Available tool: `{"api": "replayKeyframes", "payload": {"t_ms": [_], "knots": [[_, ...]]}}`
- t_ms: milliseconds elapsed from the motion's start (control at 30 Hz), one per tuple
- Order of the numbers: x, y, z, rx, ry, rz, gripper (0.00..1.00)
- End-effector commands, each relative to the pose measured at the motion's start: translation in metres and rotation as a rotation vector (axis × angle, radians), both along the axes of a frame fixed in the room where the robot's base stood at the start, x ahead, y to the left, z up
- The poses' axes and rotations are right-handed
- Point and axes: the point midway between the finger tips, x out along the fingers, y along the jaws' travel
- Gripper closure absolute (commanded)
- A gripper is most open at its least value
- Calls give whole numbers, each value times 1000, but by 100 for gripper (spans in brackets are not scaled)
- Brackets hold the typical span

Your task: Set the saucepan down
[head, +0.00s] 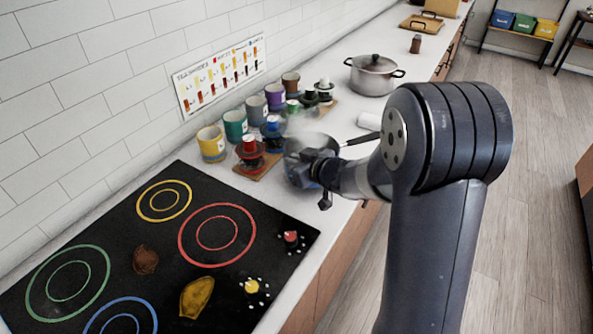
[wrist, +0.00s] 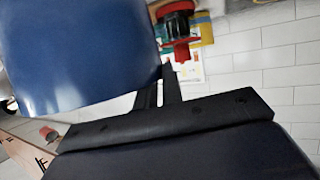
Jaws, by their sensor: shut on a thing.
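A blue saucepan (wrist: 80,50) fills the upper left of the wrist view, close to the camera. In the head view a blurred bluish shape (head: 298,168) at my gripper seems to be the same pan. The gripped part is hidden there. The pan looks held, tilted in the wrist view; whether it touches the counter cannot be told.
The black hob (head: 120,215) has coloured rings, with a brown lump (head: 145,260) and a yellow piece (head: 197,297) on it. Several mugs (head: 212,143) and a red-topped item (head: 249,148) crowd the wall side. A lidded metal pot (head: 373,76) stands farther back.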

Motion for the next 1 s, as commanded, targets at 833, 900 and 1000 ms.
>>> {"api": "replayKeyframes", "payload": {"t_ms": [833, 900, 1000], "knots": [[0, 0, -33, -1, 1, 0, 74], [0, 0, -33, -1, 1, 0, 71], [0, 0, -33, -1, 1, 0, 71]]}}
